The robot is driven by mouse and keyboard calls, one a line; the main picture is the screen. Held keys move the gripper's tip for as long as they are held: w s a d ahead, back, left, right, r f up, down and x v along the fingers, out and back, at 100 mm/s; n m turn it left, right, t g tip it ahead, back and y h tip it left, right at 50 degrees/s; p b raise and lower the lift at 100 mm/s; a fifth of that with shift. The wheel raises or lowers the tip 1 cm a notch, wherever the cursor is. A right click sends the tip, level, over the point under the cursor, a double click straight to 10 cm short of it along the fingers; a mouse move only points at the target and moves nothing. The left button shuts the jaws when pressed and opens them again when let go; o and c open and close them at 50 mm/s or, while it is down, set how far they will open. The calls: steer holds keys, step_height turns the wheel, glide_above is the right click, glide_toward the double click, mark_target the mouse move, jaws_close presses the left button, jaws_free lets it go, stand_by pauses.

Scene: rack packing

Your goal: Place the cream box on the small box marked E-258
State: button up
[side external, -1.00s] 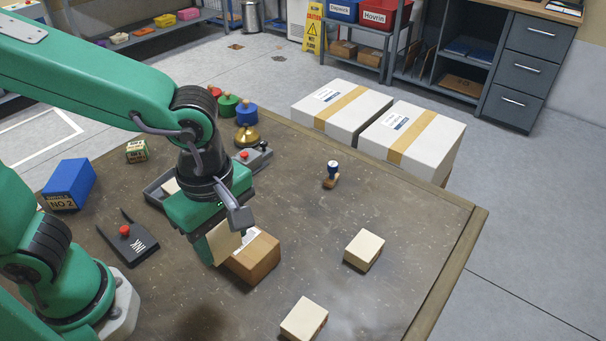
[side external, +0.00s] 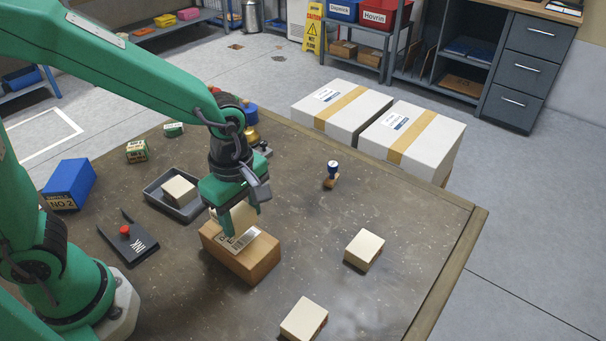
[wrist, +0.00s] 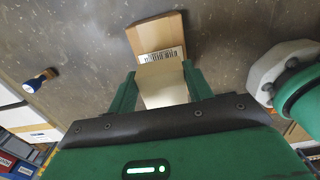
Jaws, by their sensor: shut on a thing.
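My gripper (side external: 236,222) is shut on a cream box (wrist: 162,84). In the wrist view the cream box sits between the two green fingers; in the side view it is mostly hidden behind a finger. A brown cardboard box (side external: 246,262) with a white barcode label lies directly below the gripper; it also shows in the wrist view (wrist: 150,36). Its label is partly covered, and I cannot read the full marking. The held box is over the far left part of its top. I cannot tell whether they touch.
A grey tray (side external: 158,200) holds another cream box (side external: 180,190). Two more cream boxes lie at right (side external: 364,250) and front (side external: 304,319). A blue NO.2 box (side external: 69,184) and dark device (side external: 128,242) are left. The table's right side is mostly clear.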

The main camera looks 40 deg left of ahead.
mark_target(244, 228)
steer(key=shift+f, duration=2)
steer(key=shift+f, duration=0.1)
steer(key=o, duration=1)
step_height(244, 228, up, 12)
steer(key=shift+r, duration=0.15)
